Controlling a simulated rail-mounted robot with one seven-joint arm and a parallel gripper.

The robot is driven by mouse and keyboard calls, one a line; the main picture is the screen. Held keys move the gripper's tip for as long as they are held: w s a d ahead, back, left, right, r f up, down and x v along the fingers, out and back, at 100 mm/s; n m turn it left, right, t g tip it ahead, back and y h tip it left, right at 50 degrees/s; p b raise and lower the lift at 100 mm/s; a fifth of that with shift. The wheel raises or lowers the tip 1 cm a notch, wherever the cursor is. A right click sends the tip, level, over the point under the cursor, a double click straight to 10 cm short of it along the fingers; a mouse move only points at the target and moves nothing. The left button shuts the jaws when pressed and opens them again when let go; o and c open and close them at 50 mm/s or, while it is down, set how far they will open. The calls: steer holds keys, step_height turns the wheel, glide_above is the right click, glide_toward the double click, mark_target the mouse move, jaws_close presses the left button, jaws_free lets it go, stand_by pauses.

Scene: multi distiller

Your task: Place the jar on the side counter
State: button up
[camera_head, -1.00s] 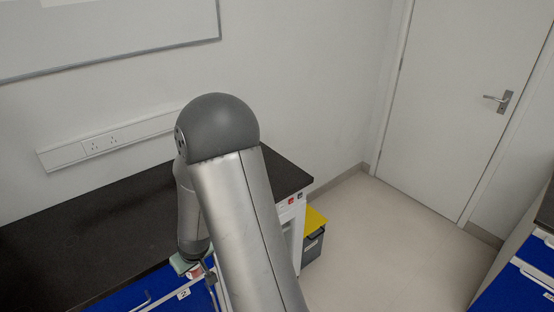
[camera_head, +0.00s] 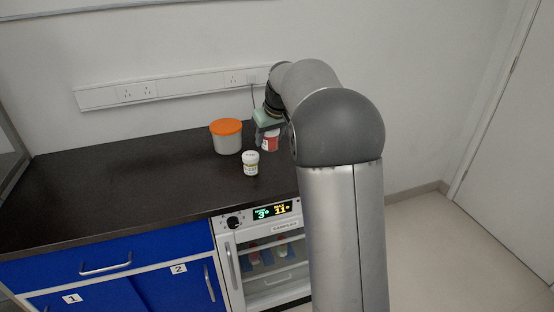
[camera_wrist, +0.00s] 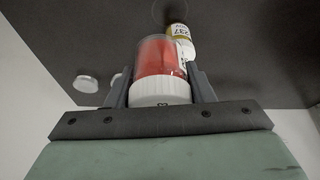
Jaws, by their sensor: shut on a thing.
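My gripper (camera_wrist: 160,88) is shut on a red jar (camera_wrist: 158,55) with a white lid, its fingers on both sides of the jar. In the head view the jar (camera_head: 270,138) shows just below the green gripper body, partly hidden by my arm. It is over the back right part of the dark side counter (camera_head: 120,185). I cannot tell whether its base touches the counter.
The counter's left part is clear. A wall socket rail (camera_head: 140,92) runs behind. A glass-fronted cabinet (camera_head: 270,262) sits below.

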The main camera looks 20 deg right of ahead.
steer(key=w+d+f, duration=0.2)
steer(key=d, duration=0.1)
steer(key=w+d+f+p, duration=0.1)
steer(key=d+f, duration=0.2)
steer(key=d, duration=0.1)
steer(key=w+d+f+p, duration=0.1)
steer(key=w+d+f, duration=0.1)
steer(key=d, duration=0.1)
steer(key=shift+w+d+f, duration=0.2)
steer(key=shift+w+f, duration=0.15)
steer(key=shift+f, duration=0.05)
steer(key=shift+w+d+f, duration=0.3)
steer(key=shift+d+f, duration=0.2)
steer(key=shift+f, duration=0.15)
steer(key=shift+w+d+f, duration=0.1)
steer(key=shift+d+f, duration=0.05)
steer(key=shift+f, duration=1.6)
steer(key=shift+f, duration=0.15)
steer(key=o, duration=1)
